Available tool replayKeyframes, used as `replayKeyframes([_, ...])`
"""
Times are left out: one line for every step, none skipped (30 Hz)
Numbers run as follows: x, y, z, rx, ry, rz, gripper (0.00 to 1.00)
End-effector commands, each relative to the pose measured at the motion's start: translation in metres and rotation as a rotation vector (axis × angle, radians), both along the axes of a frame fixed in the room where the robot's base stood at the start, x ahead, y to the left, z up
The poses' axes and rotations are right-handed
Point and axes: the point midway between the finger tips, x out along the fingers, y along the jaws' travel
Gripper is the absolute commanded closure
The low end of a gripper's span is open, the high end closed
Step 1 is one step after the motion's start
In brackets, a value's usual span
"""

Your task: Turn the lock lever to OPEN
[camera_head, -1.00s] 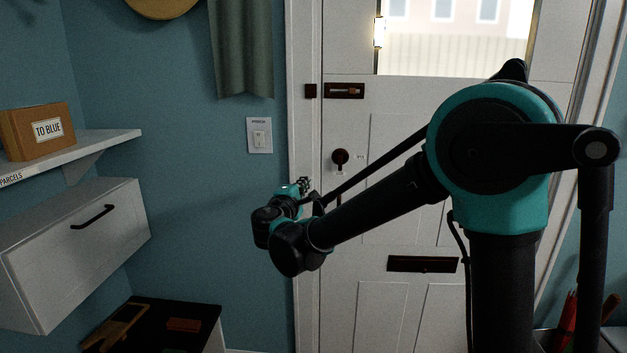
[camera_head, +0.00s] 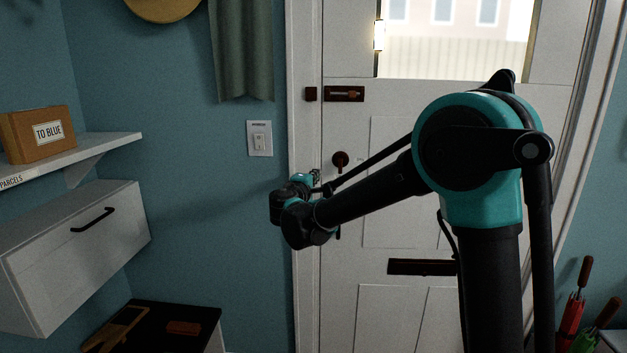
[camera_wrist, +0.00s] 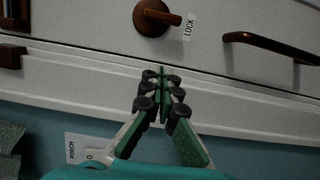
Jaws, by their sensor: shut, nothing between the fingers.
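The lock lever (camera_head: 340,160) is a dark round knob on the white door in the head view. In the wrist view the brown lever (camera_wrist: 153,18) is at the top, its arm pointing right at a label reading LOCK (camera_wrist: 189,27). My gripper (camera_wrist: 163,72) is shut and empty, its green and black fingers together. In the wrist view its tips lie below the lever, apart from it, in front of the door frame edge. In the head view my gripper (camera_head: 316,177) is small, left of and slightly below the lever, partly hidden by my arm.
A brown door handle (camera_wrist: 270,42) lies right of the lever in the wrist view. A slide bolt (camera_head: 345,93) is above the lever and a mail slot (camera_head: 422,267) below. A light switch (camera_head: 259,139) is on the blue wall, left of the door frame.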

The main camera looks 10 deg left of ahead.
Motion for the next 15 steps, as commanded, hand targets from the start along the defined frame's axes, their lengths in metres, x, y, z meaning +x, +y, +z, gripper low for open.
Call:
replayKeyframes([0.011, -0.002, 0.000, 0.000, 0.000, -0.003, 1.00])
replayKeyframes([0.017, -0.003, 0.000, 0.000, 0.000, -0.004, 1.00])
replayKeyframes([0.025, -0.003, 0.000, 0.000, 0.000, -0.002, 1.00])
replayKeyframes([0.031, -0.003, 0.000, 0.000, 0.000, -0.002, 1.00])
replayKeyframes([0.036, -0.004, 0.000, 0.000, 0.000, -0.003, 1.00])
replayKeyframes([0.043, -0.005, 0.000, 0.000, 0.000, -0.003, 1.00])
replayKeyframes([0.045, -0.008, 0.000, 0.000, 0.000, -0.002, 1.00])
replayKeyframes([0.044, -0.015, 0.001, 0.000, 0.000, -0.002, 1.00])
replayKeyframes([0.045, -0.021, 0.000, 0.000, 0.000, -0.003, 1.00])
replayKeyframes([0.045, -0.025, 0.000, 0.000, 0.000, -0.002, 1.00])
replayKeyframes([0.046, -0.028, 0.000, 0.000, 0.000, -0.001, 1.00])
replayKeyframes([0.046, -0.032, 0.000, 0.000, 0.000, -0.001, 1.00])
replayKeyframes([0.046, -0.035, 0.000, 0.000, 0.000, -0.001, 1.00])
replayKeyframes([0.047, -0.037, 0.000, 0.000, 0.000, -0.001, 1.00])
replayKeyframes([0.047, -0.040, 0.000, 0.000, 0.000, -0.001, 1.00])
